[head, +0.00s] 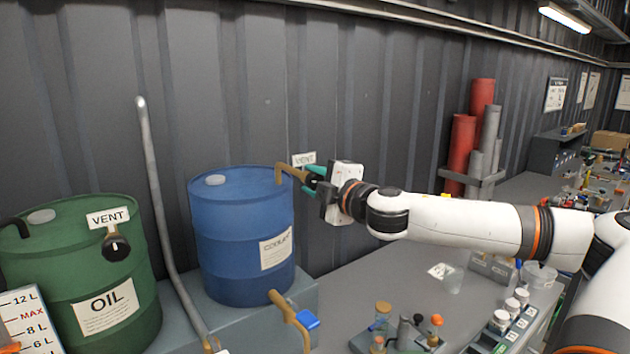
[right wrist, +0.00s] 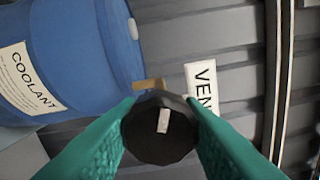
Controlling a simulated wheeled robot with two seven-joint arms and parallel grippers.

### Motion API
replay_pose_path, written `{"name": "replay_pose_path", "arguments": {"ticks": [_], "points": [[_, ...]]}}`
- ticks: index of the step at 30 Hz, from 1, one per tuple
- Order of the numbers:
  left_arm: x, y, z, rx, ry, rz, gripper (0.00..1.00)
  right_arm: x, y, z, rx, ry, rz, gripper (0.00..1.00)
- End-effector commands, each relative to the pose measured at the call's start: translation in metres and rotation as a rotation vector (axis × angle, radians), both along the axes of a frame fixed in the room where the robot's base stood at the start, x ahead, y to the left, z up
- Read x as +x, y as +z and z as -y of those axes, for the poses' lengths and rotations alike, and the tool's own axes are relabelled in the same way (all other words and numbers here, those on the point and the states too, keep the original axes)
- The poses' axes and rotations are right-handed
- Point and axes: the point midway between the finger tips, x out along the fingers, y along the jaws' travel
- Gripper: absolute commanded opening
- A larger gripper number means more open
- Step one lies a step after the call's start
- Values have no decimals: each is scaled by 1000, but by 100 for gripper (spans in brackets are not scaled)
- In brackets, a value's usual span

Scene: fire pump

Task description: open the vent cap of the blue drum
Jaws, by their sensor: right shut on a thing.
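The blue drum (head: 243,235), labelled coolant, stands on a grey ledge left of centre in the head view. It also shows at the upper left of the right wrist view (right wrist: 75,50). A brass vent pipe (head: 284,171) leaves its top and runs right. The vent cap (right wrist: 160,127) is a black knob with a pale bar mark, in the right wrist view. My right gripper (head: 314,180) has its green fingers shut on the cap, one on each side. In the head view the gripper hides most of the cap. My left gripper is not in view.
A VENT sign (head: 304,159) is behind the gripper. The green oil drum (head: 105,290) with its own black vent cap (head: 116,247) stands at the left. A grey pipe (head: 160,200) rises between the drums. A bench (head: 385,290) holds bottles and jars below my right arm.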

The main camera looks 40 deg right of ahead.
Motion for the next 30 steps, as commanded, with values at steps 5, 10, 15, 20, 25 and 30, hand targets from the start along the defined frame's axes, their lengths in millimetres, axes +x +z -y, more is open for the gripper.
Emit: {"name": "replay_pose_path", "arguments": {"ticks": [5,10,15,20,25,30], "points": [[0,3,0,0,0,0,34,0,1,0,-168,0,-20,11],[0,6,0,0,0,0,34,0,1,0,-329,0,-38,11],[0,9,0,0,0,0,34,0,1,0,-486,0,-56,11],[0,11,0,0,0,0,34,0,1,0,-619,0,-71,11],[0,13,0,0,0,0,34,0,1,0,-733,0,-83,11],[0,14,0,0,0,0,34,0,0,0,-814,0,-93,11]]}}
